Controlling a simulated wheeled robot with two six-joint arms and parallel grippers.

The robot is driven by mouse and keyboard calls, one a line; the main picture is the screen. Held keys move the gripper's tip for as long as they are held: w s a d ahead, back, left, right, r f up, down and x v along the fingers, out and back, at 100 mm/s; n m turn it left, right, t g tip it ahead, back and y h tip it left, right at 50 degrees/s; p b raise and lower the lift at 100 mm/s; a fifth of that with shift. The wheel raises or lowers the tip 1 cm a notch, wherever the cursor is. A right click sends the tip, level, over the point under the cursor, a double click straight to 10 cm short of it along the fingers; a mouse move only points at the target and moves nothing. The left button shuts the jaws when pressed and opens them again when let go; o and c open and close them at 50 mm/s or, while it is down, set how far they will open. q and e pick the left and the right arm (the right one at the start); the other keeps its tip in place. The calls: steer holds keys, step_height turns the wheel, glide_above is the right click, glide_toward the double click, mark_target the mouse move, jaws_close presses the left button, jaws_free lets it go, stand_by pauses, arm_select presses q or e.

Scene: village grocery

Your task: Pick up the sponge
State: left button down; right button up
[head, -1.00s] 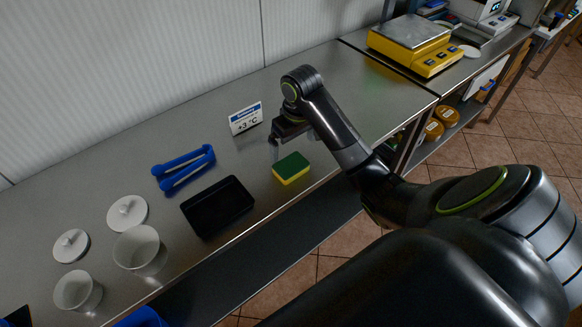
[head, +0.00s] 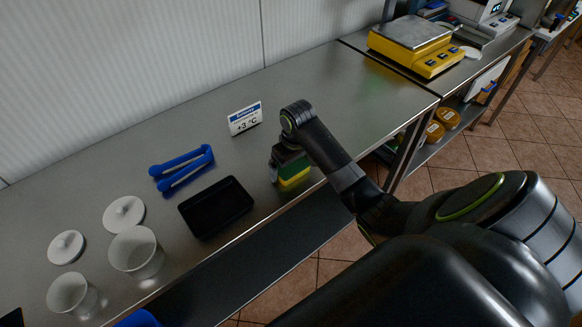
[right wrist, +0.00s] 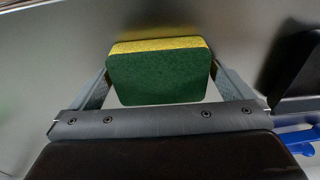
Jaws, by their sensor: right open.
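The green and yellow sponge (head: 293,172) lies on the steel counter, to the right of the black tray. In the head view my right gripper (head: 287,172) is down at the sponge and partly covers it. In the right wrist view the sponge (right wrist: 160,75) shows its green face and a yellow edge, between the two fingers of the right gripper (right wrist: 160,82). The fingers stand open on either side of it; contact is hard to tell. My left gripper is not in view.
A black tray (head: 186,205) and blue tongs (head: 183,168) lie to the left of the sponge. A +3 °C sign (head: 245,118) stands behind it. White tubs (head: 137,252) and lids (head: 123,214) are further left. Yellow scales (head: 415,45) stand at the back right.

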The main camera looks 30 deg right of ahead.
mark_target(292, 165)
steer(key=c, duration=0.8)
steer(key=shift+r, duration=0.1)
step_height(292, 165, up, 7)
steer(key=shift+r+b, duration=0.15)
steer(key=shift+b, duration=0.25)
steer(key=shift+r+p, duration=0.6)
steer(key=shift+r, duration=0.15)
steer(key=shift+r+p, duration=0.4)
steer(key=shift+r, duration=0.2)
